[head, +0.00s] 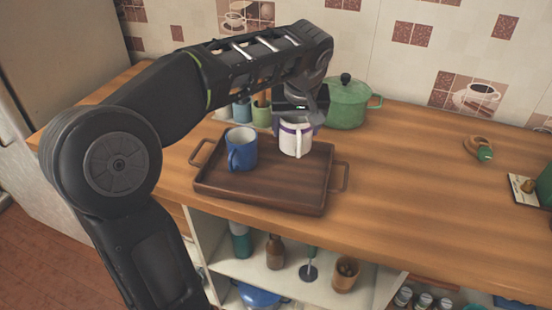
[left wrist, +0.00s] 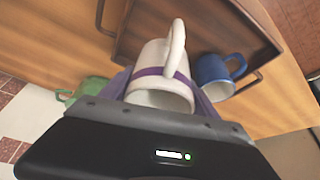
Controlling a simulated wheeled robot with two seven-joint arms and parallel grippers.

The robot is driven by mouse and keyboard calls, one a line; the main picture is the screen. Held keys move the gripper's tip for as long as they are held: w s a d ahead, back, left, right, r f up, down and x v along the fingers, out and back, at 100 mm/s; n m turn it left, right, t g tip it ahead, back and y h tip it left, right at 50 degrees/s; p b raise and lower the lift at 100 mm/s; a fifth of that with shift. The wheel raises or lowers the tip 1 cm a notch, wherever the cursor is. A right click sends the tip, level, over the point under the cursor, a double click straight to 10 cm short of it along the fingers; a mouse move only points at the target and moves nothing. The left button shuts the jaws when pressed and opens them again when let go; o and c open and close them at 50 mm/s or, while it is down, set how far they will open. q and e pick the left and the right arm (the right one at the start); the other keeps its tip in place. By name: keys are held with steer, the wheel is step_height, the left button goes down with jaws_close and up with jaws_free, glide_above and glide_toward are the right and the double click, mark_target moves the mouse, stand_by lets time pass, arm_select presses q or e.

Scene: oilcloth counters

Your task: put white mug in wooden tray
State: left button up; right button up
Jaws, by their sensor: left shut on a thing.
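The white mug (head: 295,139) is in the grip of my left gripper (head: 298,123), upright, over the back right part of the wooden tray (head: 255,194). I cannot tell whether its base touches the tray floor. In the left wrist view the white mug (left wrist: 152,58) sits between the purple fingers of my left gripper (left wrist: 160,88), with its handle towards the tray (left wrist: 240,35). A blue mug (head: 241,150) stands in the tray to the left of the white mug; it also shows in the left wrist view (left wrist: 212,74). My right gripper is not in view.
A green lidded pot (head: 348,104) stands behind the tray, and several small cups (head: 242,110) stand at the back left.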

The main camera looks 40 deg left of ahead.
mark_target(295, 147)
arm_select(q)
step_height(295, 147, down, 6)
steer(key=shift+r, duration=0.1)
steer(key=shift+f, duration=1.85)
steer(key=shift+f, duration=0.1)
steer(key=shift+f, duration=0.15)
steer(key=o, duration=1.7)
steer(key=shift+r, duration=0.2)
